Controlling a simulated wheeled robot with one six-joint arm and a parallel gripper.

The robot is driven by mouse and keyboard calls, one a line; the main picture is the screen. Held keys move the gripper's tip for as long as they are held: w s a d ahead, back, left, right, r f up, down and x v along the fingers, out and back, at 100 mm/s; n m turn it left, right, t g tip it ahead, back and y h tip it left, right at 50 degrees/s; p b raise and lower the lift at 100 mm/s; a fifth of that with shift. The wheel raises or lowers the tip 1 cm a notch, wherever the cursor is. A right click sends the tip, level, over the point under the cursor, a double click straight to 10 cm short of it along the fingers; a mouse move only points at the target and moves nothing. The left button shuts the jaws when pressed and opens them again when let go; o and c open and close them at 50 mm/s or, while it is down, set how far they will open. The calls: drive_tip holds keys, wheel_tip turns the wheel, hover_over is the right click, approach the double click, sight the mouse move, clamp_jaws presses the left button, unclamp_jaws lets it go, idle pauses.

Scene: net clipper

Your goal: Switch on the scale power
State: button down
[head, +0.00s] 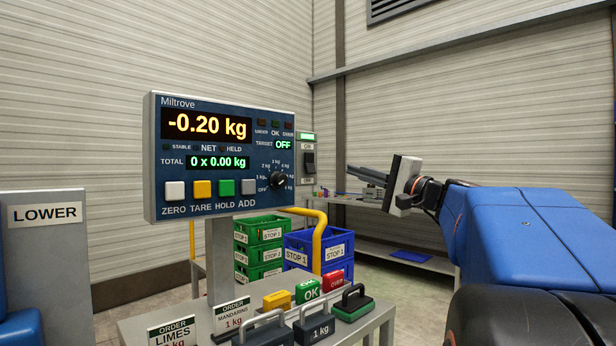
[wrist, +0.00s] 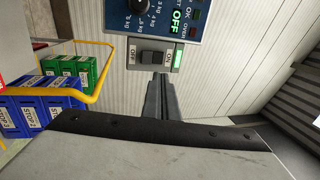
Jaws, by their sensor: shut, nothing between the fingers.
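The scale's head unit (head: 232,158) stands on a post, its display lit and reading -0.20 kg. The power switch box (head: 308,160) is at its right edge, with ON at the top, OFF at the bottom and a green lamp (head: 307,137) lit. The dark rocker switch (head: 309,162) also shows in the wrist view (wrist: 152,57); I cannot tell its tilt for sure. My gripper (head: 352,172) is shut and empty, to the right of the switch. In the wrist view its fingertips (wrist: 161,77) point at the box's ON side, seemingly a little short of it.
Weights with handles (head: 312,325), order cards and coloured blocks stand on the bench below the unit. Green crates (head: 258,250) and blue crates (head: 320,248) are behind, with a yellow rail (head: 318,235) near them. A grey LOWER box (head: 45,240) is at left.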

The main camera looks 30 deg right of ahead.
drive_tip(key=shift+v, duration=1.75)
drive_tip(key=shift+f, duration=0.1)
